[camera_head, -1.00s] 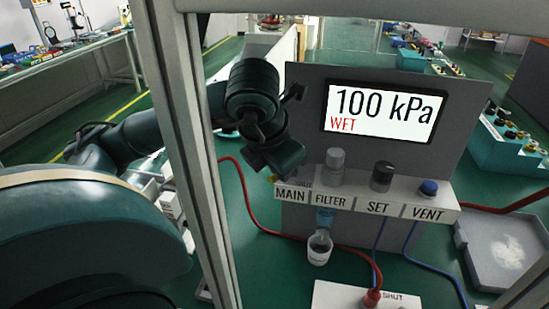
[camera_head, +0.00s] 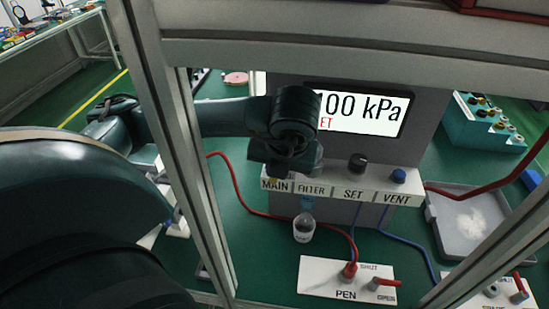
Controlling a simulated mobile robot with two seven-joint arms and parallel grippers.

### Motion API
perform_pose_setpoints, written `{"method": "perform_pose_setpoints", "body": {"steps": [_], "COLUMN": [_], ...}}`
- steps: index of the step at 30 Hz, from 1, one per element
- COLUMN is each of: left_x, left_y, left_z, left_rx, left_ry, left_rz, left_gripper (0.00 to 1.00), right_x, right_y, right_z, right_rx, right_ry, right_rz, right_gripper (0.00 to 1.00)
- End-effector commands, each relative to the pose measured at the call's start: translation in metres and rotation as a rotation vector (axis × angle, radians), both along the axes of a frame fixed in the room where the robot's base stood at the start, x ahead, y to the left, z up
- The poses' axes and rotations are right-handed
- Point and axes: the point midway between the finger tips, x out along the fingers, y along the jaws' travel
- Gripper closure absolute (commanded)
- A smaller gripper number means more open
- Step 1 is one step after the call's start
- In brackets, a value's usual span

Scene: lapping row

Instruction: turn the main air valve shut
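The main air valve sits above the MAIN label (camera_head: 275,185) at the left end of the white control strip. It is mostly hidden behind my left gripper (camera_head: 274,168); only a small yellow piece (camera_head: 272,181) shows at the label's top edge. My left gripper is dark, points down and is right over the valve's place. Its fingers are too dark and covered to tell whether they are open or touching the valve. The valve's turn position cannot be seen. My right gripper is not in view.
The FILTER, SET knob (camera_head: 357,163) and blue VENT knob (camera_head: 398,175) stand to the right. A grey-framed display (camera_head: 365,112) rises behind, partly covered. A cup (camera_head: 304,228) hangs below. Grey frame posts (camera_head: 176,150) stand in front. The PEN plate (camera_head: 318,278) lies lower right.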

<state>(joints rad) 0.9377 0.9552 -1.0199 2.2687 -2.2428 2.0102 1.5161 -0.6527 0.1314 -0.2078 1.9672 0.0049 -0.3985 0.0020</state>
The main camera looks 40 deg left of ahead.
Motion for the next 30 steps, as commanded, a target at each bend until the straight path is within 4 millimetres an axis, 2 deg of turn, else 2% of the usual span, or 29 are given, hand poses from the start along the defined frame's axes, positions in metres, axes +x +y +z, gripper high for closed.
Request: {"method": "perform_pose_setpoints", "body": {"steps": [14,15,22,30], "left_x": [0.0004,0.0004,0.0004,0.0003], "left_y": [-0.0005,-0.0006,-0.0006,-0.0007], "left_z": [-0.0002,-0.0001,-0.0002,0.0009], "left_rx": [-0.001,-0.001,-0.001,-0.001], "left_ry": [-0.001,-0.001,-0.001,-0.001], "left_rz": [0.011,0.011,0.011,0.011], "left_gripper": [1.00,0.84,0.66,0.66], "right_x": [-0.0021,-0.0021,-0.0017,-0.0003], "right_y": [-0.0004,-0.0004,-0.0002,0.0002], "right_z": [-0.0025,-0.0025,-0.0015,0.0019], "right_rx": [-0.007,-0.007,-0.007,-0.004], "right_ry": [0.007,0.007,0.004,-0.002], "right_rz": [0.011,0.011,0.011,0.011], "right_gripper": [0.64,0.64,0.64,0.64]}}
